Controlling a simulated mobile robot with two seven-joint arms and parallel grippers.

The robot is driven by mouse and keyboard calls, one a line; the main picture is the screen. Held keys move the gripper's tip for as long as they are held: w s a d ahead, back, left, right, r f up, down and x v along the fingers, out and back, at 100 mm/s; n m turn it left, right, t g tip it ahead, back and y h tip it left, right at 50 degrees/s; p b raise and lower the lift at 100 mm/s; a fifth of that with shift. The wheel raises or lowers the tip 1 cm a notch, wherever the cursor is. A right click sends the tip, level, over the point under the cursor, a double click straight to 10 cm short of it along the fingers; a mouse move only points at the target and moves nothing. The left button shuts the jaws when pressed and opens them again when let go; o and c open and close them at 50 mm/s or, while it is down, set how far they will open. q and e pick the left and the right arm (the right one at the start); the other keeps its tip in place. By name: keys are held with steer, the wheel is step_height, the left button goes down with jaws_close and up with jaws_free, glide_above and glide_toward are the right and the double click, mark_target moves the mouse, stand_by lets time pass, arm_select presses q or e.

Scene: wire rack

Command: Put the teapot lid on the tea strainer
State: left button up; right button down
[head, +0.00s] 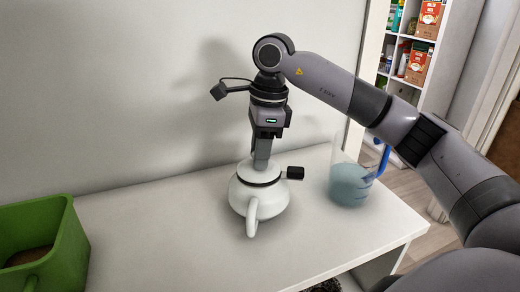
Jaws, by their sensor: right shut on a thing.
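A white teapot (258,196) stands upright on the white tabletop, its pale spout or handle (252,216) facing the front. My right gripper (262,162) points straight down above it, with its fingers at the top of the pot. It is shut on the small pale teapot lid (247,172), partly hidden by the fingers. A dark ring runs round the pot's top below the lid. A black handle (294,172), seemingly the tea strainer's, sticks out to the right; the strainer's body is hidden. I cannot tell whether lid and strainer touch. My left gripper is out of view.
A clear jug (350,186) with bluish contents and a blue handle stands right of the teapot, near the table's right edge. A green container (68,250) is at the lower left. The white tabletop (150,230) between them is clear. A wall stands close behind.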

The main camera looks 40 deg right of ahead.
steer(key=shift+f, duration=0.35)
stand_by(0.4)
stand_by(0.3)
steer(key=shift+c, duration=2.2)
jaws_free()
steer(key=shift+r, duration=0.15)
steer(key=shift+s+d+r+p, duration=0.1)
steer(key=shift+d+r+p, duration=0.1)
steer(key=shift+r+p, duration=1.35)
steer(key=shift+s+d+r+p, duration=0.1)
steer(key=shift+d+r+p, duration=0.1)
steer(key=shift+r+p, duration=1.3)
steer(key=shift+r+b, duration=0.35)
steer(key=shift+b, duration=0.1)
